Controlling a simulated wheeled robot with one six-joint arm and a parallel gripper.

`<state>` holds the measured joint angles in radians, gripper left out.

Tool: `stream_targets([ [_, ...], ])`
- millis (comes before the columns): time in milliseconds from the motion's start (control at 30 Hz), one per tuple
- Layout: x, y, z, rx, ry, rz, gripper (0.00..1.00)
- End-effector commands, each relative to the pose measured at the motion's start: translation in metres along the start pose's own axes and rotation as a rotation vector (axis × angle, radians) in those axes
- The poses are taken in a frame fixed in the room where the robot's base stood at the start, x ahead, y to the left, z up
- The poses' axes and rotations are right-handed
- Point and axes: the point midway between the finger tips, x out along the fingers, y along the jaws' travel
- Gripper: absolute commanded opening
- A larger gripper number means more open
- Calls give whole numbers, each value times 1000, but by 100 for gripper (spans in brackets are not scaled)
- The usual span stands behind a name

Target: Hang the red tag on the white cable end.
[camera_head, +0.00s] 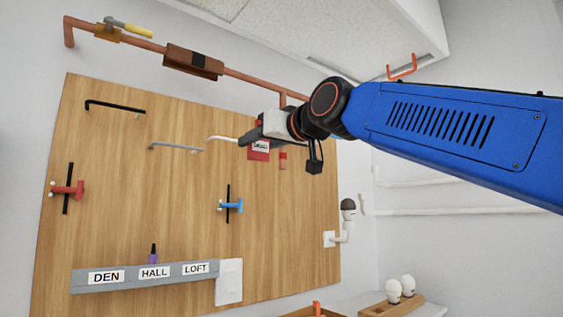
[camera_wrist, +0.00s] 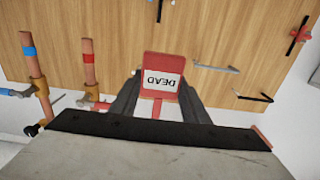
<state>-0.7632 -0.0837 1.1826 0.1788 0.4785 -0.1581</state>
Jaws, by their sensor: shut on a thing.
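The red tag (camera_head: 259,154) has a white label; in the wrist view (camera_wrist: 163,66) the label reads DEAD upside down. My gripper (camera_head: 254,142) is shut on the tag's narrow stem, and the tag sticks out past the fingers, which also show in the wrist view (camera_wrist: 158,98). The white cable end (camera_head: 222,138) sticks out from the wooden board just left of my gripper. Its right tip is near or behind a finger; I cannot tell whether they touch. I do not make it out in the wrist view.
A copper pipe (camera_head: 252,80) runs above. A labelled grey rail (camera_head: 130,276) is below.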

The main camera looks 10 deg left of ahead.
Motion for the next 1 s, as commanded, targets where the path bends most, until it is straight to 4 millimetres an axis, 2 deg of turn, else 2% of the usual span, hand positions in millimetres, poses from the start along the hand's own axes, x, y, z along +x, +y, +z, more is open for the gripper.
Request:
stream_targets([
  [133, -3, -11, -5, -2, 1, -19, 16],
  [500, -4, -12, -5, -2, 1, -20, 16],
  [1000, 22, -12, -5, -1, 0, -20, 16],
])
